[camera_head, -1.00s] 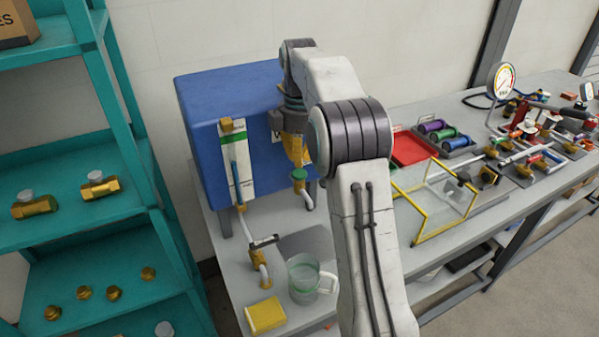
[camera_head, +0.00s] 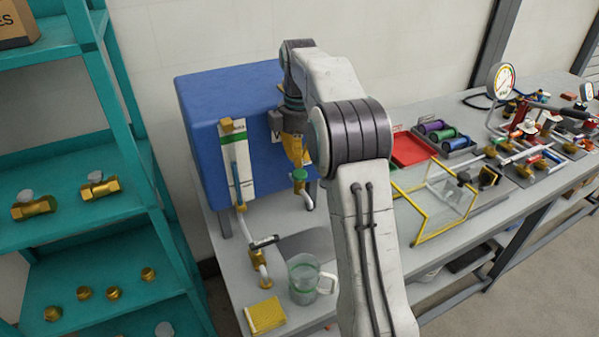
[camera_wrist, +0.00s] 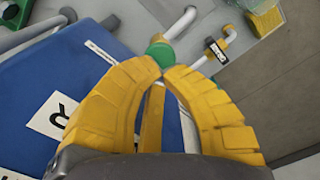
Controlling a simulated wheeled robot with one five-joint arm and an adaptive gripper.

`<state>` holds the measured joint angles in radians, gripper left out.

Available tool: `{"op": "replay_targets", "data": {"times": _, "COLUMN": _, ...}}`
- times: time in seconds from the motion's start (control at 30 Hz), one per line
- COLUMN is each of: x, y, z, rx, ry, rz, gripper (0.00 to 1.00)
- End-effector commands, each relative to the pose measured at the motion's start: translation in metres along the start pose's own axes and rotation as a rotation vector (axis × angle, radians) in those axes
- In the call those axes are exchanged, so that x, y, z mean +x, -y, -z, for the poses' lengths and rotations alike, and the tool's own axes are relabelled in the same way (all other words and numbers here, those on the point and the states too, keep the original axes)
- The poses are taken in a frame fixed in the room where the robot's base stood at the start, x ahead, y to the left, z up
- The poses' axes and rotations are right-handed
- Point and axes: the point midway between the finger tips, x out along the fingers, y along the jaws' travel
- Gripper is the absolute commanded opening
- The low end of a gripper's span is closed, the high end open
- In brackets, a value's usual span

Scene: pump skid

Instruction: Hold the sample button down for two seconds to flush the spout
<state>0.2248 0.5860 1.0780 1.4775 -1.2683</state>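The green sample button (camera_head: 299,175) sits on top of a short white pipe at the front of the blue box (camera_head: 200,130). It also shows in the wrist view (camera_wrist: 163,54), just beyond my fingertips. My gripper (camera_head: 299,163) points down in front of the blue box, directly above the button. In the wrist view its yellow fingers (camera_wrist: 158,70) come together at the tips, with nothing held between them. The tips are at or very near the button; I cannot tell whether they press it. The lower pipe shows below the button.
A clear jug with a handle (camera_head: 304,281) stands on the bench, near a yellow pad (camera_head: 266,315) and a black-handled tap (camera_head: 263,243). A white gauge panel (camera_head: 237,165) is left of my gripper. A yellow-framed clear guard (camera_head: 437,200) stands to the right.

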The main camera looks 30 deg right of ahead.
Motion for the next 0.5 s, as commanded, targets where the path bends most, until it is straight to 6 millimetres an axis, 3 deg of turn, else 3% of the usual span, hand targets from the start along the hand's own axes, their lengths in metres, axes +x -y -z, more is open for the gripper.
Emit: {"op": "replay_targets", "data": {"times": 0.5, "x": 0.0093, "y": 0.0001, "z": 0.0000, "rx": 0.000, "ry": 0.000, "rz": 0.001, "gripper": 0.00}}
